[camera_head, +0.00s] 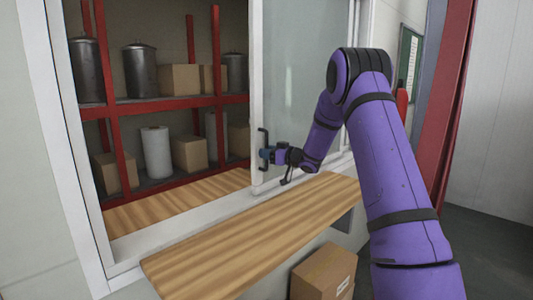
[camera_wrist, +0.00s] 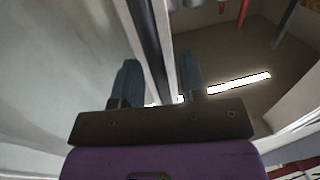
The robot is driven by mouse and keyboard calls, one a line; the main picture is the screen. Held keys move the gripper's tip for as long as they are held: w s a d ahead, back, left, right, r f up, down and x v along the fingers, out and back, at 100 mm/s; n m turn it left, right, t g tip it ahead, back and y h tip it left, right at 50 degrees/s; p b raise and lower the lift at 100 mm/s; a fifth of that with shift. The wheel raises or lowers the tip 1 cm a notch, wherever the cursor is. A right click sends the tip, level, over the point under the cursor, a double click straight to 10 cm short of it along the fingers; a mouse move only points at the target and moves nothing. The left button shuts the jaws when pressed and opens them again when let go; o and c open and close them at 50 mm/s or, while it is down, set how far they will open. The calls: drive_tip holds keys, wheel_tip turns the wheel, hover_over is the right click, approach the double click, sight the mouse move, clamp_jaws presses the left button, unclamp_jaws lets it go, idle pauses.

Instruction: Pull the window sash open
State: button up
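The window sash (camera_head: 300,80) is a pale, glazed panel standing to the right of the window opening. A dark upright bar handle (camera_head: 263,150) is on its left edge. My gripper (camera_head: 265,154) is at this handle, with its fingers pointing left. In the wrist view, the two blue-grey fingers (camera_wrist: 160,82) stand apart. The dark handle bar (camera_wrist: 149,45) runs between them, close to the left finger, with a gap towards the right finger. The fingertips' exact contact with the handle is hard to tell.
A wooden sill (camera_head: 255,235) juts out below the window, under my arm. Red shelving (camera_head: 150,108) with canisters and boxes stands behind the opening. A cardboard box (camera_head: 323,272) is under the sill. The left part of the opening is clear.

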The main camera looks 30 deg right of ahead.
drive_tip(key=v, duration=1)
drive_tip(key=s+a+r+m+h, duration=0.2)
drive_tip(key=a+r+h, duration=0.3)
drive_tip(key=r, duration=0.4)
drive_tip(key=s+a+r+m+g+h, duration=0.2)
drive_tip(key=s+a+r+m+h, duration=0.25)
drive_tip(key=s, duration=0.45)
drive_tip(key=s+a+f+g, duration=0.1)
drive_tip(key=s+a+g, duration=0.2)
drive_tip(key=s, duration=0.7)
drive_tip(key=s+a+f+g+y, duration=0.1)
drive_tip(key=s+a+g, duration=0.2)
drive_tip(key=s, duration=0.8)
drive_tip(key=s+a+f+n+g, duration=0.1)
drive_tip(key=s+a+g, duration=0.1)
drive_tip(key=s+a, duration=0.5)
drive_tip(key=s, duration=0.4)
drive_tip(key=shift+s+f+g, duration=0.25)
drive_tip(key=shift+f+g, duration=0.15)
